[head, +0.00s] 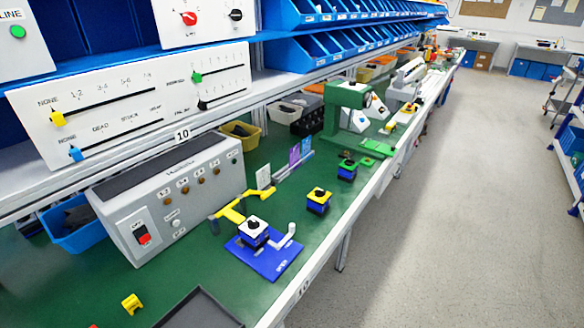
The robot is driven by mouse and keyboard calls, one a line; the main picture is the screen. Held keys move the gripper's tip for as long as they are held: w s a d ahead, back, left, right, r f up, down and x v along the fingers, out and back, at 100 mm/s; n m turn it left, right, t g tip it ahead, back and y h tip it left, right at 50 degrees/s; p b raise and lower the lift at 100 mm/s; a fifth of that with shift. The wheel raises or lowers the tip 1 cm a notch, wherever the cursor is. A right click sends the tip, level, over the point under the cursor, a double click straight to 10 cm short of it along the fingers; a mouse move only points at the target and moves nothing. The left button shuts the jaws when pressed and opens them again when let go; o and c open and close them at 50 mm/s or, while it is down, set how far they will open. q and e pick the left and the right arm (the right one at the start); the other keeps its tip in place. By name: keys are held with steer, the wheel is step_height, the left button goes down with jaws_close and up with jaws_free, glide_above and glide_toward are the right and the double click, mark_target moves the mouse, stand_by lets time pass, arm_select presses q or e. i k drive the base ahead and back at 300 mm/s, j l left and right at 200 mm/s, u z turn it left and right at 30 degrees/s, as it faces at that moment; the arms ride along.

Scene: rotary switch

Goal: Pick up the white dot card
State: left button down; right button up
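A small whitish card (263,177) stands upright on the green bench top, just right of the grey control box. Its markings are too small to read, so I cannot tell whether it bears dots. A purple card (294,155) and a bluish-purple card (306,145) stand upright behind it, to the right. Neither of my grippers shows in the head view.
A yellow handle-like part (232,212) and a blue base with a white-topped switch (268,256) stand in front of the cards. The grey control box (175,195) is at left. A yellow-topped switch (319,200) and a green machine (345,120) are to the right.

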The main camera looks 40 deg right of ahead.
mark_target(263, 176)
steer(key=l+u, duration=0.2)
steer(key=l, duration=0.4)
steer(key=k+l+u, duration=0.2)
steer(key=l, duration=0.4)
steer(key=l+u, duration=0.2)
steer(key=l, duration=0.45)
